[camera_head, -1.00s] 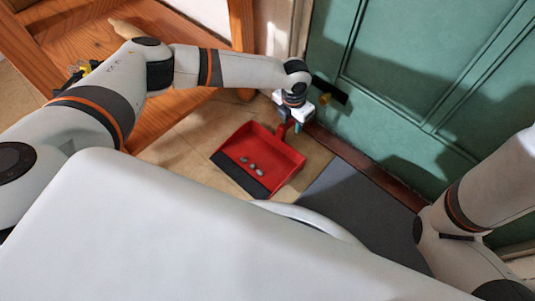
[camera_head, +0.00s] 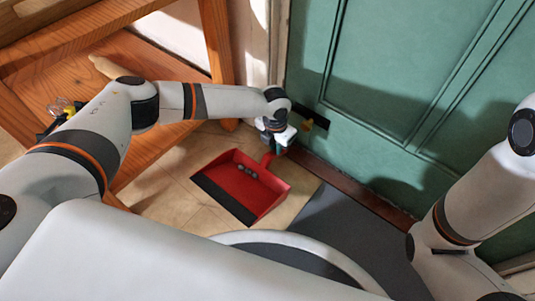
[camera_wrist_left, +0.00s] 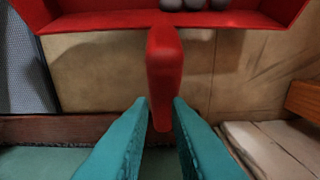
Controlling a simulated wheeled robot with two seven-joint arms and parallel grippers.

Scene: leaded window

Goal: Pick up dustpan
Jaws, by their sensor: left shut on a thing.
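The red dustpan (camera_head: 236,188) has a black front lip and holds several small grey pebbles (camera_head: 248,171). Its handle points up and right toward the green door. My left gripper (camera_head: 270,147) is at the handle. In the left wrist view, the teal fingers of the left gripper (camera_wrist_left: 161,112) are on both sides of the red handle (camera_wrist_left: 165,70), shut on it near its end. The pan's back edge and the pebbles (camera_wrist_left: 195,4) show at the top of that view. My right arm comes in from the right in the head view, but its gripper is out of view.
A wooden bench (camera_head: 150,55) stands at the left, with a pale object (camera_head: 108,67) on its shelf. A green door (camera_head: 400,85) is at the right, with a dark red sill (camera_head: 350,182). A grey mat (camera_head: 345,225) lies right of the dustpan. Tiled floor (camera_head: 165,195) surrounds the dustpan.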

